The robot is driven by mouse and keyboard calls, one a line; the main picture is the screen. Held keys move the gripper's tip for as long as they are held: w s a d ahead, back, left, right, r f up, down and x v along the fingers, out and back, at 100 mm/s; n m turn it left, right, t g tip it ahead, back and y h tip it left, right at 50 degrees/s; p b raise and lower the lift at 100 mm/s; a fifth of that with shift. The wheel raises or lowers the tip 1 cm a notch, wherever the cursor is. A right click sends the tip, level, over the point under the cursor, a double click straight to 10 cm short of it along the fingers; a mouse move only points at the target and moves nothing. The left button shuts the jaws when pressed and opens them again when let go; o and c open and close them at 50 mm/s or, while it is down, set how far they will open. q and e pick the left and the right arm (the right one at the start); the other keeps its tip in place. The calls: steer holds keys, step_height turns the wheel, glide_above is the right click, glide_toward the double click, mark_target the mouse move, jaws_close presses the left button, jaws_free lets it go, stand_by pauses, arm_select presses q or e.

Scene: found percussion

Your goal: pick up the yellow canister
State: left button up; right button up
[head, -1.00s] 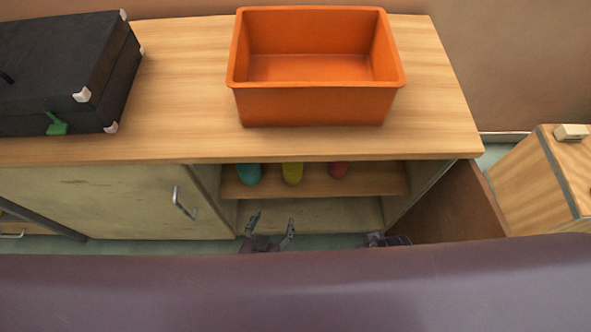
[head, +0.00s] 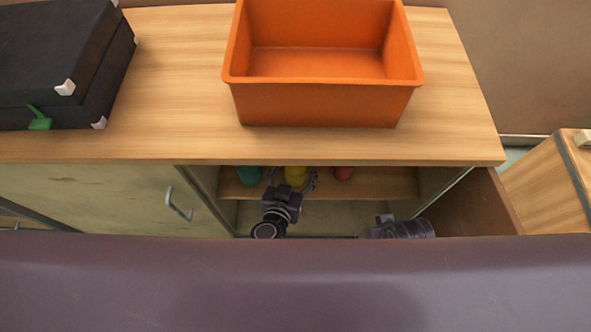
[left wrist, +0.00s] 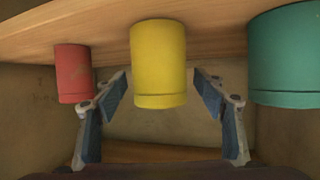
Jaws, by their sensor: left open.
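The yellow canister (head: 295,175) stands on the cabinet's inner shelf (head: 375,182), between a teal canister (head: 248,176) and a red canister (head: 343,173). My left gripper (head: 292,179) is open, with one finger to each side of the yellow canister. The left wrist view is upside down: the yellow canister (left wrist: 159,60) sits centred between the spread fingertips (left wrist: 161,80), with gaps on both sides. My right gripper (head: 398,228) is low near the open door, its fingers not discernible.
An orange bin (head: 320,103) and a black case (head: 55,70) stand on the cabinet top (head: 180,95). An open door (head: 475,208) bounds the right side, a closed door (head: 90,200) the left. The teal (left wrist: 285,55) and red (left wrist: 73,75) canisters flank the fingers closely.

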arm_select(q)
steer(key=shift+w+f, duration=0.1)
steer(key=shift+w, duration=0.05)
steer(key=c, duration=1.2)
steer(key=shift+c, duration=0.6)
